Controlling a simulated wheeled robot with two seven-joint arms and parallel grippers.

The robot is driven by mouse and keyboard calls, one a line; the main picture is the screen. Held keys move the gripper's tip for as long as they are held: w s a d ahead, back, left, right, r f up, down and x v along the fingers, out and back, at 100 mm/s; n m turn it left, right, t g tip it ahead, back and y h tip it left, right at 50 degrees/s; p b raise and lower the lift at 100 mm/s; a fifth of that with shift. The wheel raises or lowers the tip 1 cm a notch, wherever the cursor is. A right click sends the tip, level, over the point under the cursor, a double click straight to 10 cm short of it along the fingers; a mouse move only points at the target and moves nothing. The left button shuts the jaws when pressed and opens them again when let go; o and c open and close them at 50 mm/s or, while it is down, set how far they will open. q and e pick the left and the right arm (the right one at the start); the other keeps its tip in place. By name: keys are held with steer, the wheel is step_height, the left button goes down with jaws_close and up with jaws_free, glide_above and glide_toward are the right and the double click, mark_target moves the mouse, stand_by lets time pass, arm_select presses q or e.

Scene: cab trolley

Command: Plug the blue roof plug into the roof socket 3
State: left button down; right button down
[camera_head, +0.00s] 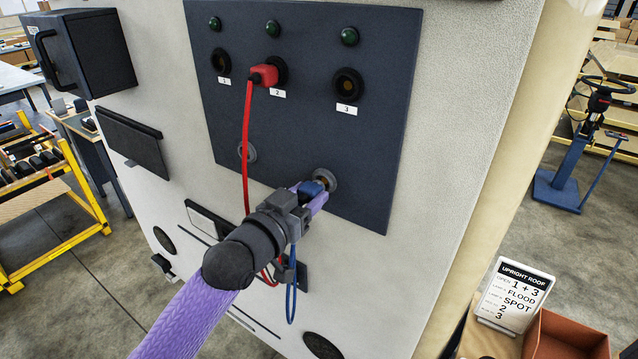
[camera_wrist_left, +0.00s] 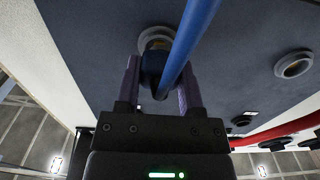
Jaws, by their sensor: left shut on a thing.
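The blue roof plug (camera_head: 312,187) is between the purple fingers of my left gripper (camera_head: 314,195), which is shut on it. The plug points at the lower right grey ring holder (camera_head: 323,180) of the dark panel. In the left wrist view the plug (camera_wrist_left: 152,66) is right at the holder's ring (camera_wrist_left: 157,35); I cannot tell how far it sits inside. Its blue cable (camera_wrist_left: 192,38) crosses that view and hangs in a loop in the head view. Roof socket 3 (camera_head: 348,84), black and empty, is above the gripper under a dark green lamp (camera_head: 350,37). My right gripper is not in view.
A red plug (camera_head: 264,74) sits in socket 2, its red cable (camera_head: 247,140) hanging down left of my gripper. Socket 1 (camera_head: 221,61) is empty. A second grey holder (camera_head: 248,152) is at lower left. A sign card (camera_head: 515,295) stands at lower right. Panel space below socket 3 is clear.

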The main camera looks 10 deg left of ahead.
mark_target(306, 197)
arm_select(q)
steer(key=shift+p+v, duration=1)
steer(key=shift+v, duration=1.3)
